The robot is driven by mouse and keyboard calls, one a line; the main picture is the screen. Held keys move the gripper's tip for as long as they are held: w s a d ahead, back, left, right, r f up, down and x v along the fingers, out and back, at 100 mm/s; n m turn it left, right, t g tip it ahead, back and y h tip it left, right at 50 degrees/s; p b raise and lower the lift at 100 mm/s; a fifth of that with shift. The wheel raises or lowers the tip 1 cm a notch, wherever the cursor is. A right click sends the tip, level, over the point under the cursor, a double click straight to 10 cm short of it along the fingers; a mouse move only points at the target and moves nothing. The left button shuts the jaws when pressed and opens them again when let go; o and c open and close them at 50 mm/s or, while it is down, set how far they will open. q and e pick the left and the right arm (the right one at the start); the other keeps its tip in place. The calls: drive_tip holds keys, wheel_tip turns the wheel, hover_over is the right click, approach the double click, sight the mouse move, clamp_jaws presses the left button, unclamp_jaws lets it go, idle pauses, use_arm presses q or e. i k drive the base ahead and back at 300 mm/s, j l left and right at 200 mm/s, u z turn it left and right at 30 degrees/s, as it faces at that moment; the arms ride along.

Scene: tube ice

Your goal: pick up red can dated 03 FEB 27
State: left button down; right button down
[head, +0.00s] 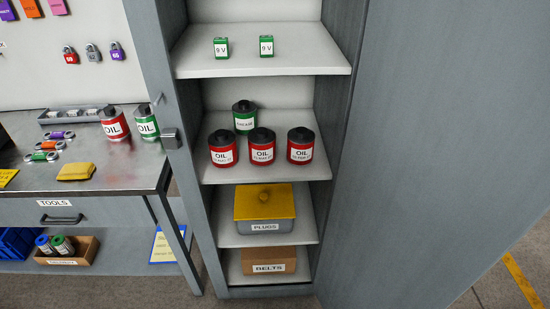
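Three red cans labelled OIL stand upright in a row on the second shelf of the open cabinet: a left one (223,148), a middle one (262,147) and a right one (300,147). Each has a dark lid and a small line of print under OIL, too small to read as a date. Another red OIL can (114,124) stands on the workbench at the left, with no date I can read. Neither of my grippers is in view.
A green can (245,117) stands behind the red row, and another green can (146,123) on the workbench (110,176). Two batteries sit on the shelf above. A PLUGS box (265,212) and BELTS box (269,261) are below. The cabinet door (430,150) stands open at right.

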sight(301, 140)
drive_tip(key=z, duration=1.65)
drive_tip(key=k+j, duration=0.4)
drive_tip(key=k, duration=0.1)
